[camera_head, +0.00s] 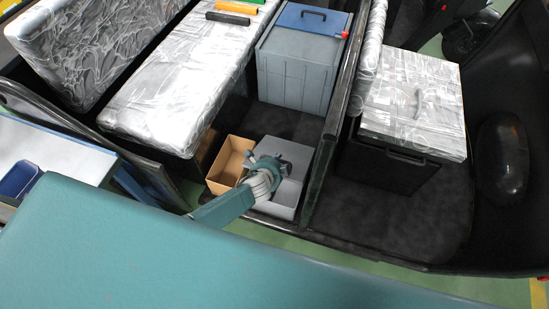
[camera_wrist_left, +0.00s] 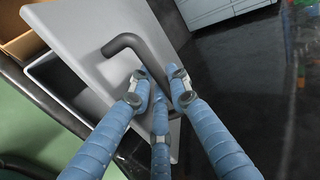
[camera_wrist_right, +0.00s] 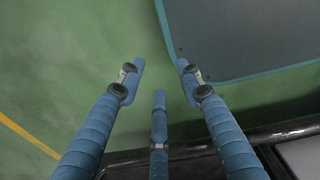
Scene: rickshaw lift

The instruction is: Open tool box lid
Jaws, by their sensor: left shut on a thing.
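The tool box is a small light grey box (camera_head: 284,207) on the dark cart floor, beside a cardboard box. Its grey lid (camera_wrist_left: 90,58) fills much of the left wrist view and carries a dark bent handle (camera_wrist_left: 122,43). The lid sits askew, and part of the box's rim and inside (camera_wrist_left: 45,75) shows past its edge. My left gripper (camera_head: 277,170) is over the box. In the left wrist view its fingers (camera_wrist_left: 163,86) close around the handle. My right gripper (camera_wrist_right: 158,72) is open and empty, outside the head view.
An open cardboard box (camera_head: 228,160) stands close on the left. A larger grey-blue case (camera_head: 300,72) stands behind. A dark divider bar (camera_head: 325,150) runs along the right. Silver-wrapped seats (camera_head: 180,90) lie behind left. Green floor (camera_wrist_right: 60,60) shows under my right gripper.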

